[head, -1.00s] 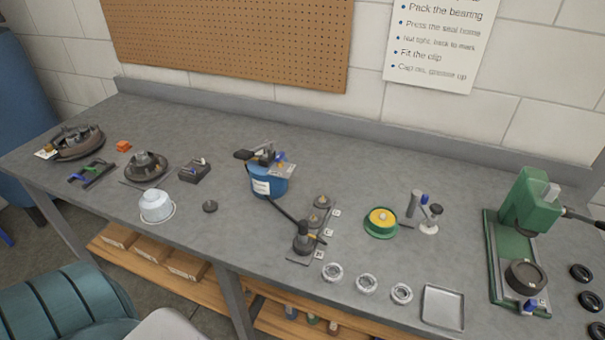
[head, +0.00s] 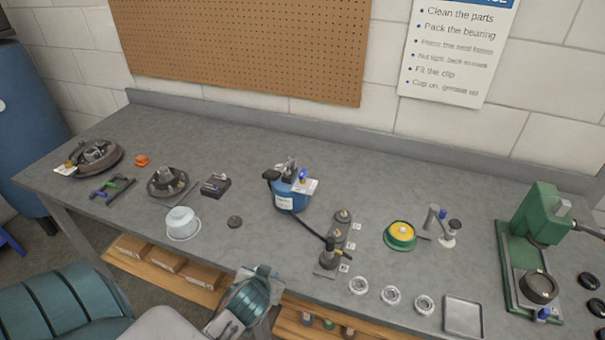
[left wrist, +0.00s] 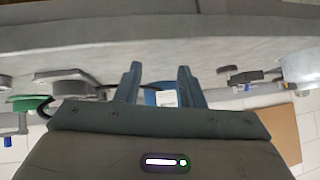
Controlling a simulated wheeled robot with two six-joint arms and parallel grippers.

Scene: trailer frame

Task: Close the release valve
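The green press (head: 535,215) stands at the right end of the bench, with a dark round cup (head: 538,287) on its base. A small blue knob (head: 543,314) sits at the base's front corner; it may be the release valve, but its setting is too small to read. My left gripper (head: 262,272) is at the bench's front edge, well left of the press. In the left wrist view its two fingers (left wrist: 160,82) are apart with nothing held between them. The blue canister (left wrist: 160,98) shows beyond them. My right gripper is out of view.
The blue canister (head: 288,196) with its hose stands mid-bench. A metal tray (head: 463,317), bearing rings (head: 391,295) and a green-rimmed yellow tin (head: 400,236) lie left of the press. Black rings (head: 590,281) lie to its right. Hub parts (head: 168,182) fill the left end.

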